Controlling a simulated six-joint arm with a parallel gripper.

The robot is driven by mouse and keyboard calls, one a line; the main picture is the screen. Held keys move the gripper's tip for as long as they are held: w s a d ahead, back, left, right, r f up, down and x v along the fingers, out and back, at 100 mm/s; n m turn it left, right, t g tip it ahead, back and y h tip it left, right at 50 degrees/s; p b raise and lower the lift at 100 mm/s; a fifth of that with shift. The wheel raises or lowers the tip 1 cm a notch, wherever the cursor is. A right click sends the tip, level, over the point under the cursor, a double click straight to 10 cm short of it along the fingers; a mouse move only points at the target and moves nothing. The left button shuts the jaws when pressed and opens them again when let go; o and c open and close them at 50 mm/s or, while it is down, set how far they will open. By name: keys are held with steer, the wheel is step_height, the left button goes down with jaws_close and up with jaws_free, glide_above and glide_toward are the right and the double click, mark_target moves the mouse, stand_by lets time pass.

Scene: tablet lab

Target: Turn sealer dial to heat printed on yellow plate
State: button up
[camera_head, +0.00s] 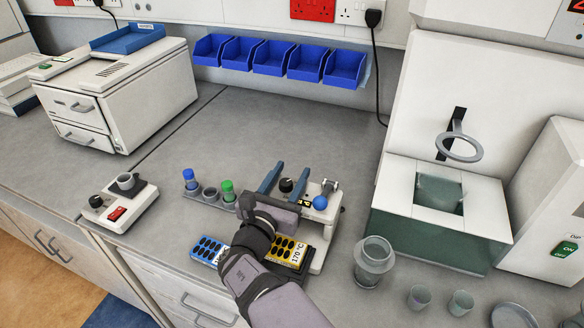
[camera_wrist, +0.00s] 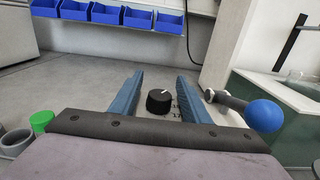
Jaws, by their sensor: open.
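The sealer (camera_head: 327,222) is a white unit on the bench with a black dial (camera_head: 286,185) and a lever ending in a blue ball (camera_head: 320,203). The dial shows in the wrist view (camera_wrist: 159,101) with a white pointer mark on its top. My gripper (camera_head: 288,172) is open, its blue fingers on either side of the dial and apart from it. In the wrist view the gripper (camera_wrist: 158,80) frames the dial between its fingers. The yellow plate (camera_head: 283,250) reads 170 °C and has dark oval pockets; my arm partly covers it. The dial's scale is mostly hidden.
A blue plate (camera_head: 205,248) lies left of my arm. Blue-capped (camera_head: 190,180) and green-capped (camera_head: 228,190) vials stand left of the sealer. A glass jar (camera_head: 373,262) stands at right. A small device with a red switch (camera_head: 117,213) sits left. The bench behind is clear.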

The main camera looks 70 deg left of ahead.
steer(key=shift+w+a, duration=0.5)
steer(key=c, duration=1)
steer(key=shift+c, duration=0.2)
steer(key=shift+w+d+m+t+h, duration=0.15)
steer(key=shift+d+m+t+h, duration=0.05)
steer(key=shift+m+t+h, duration=0.7)
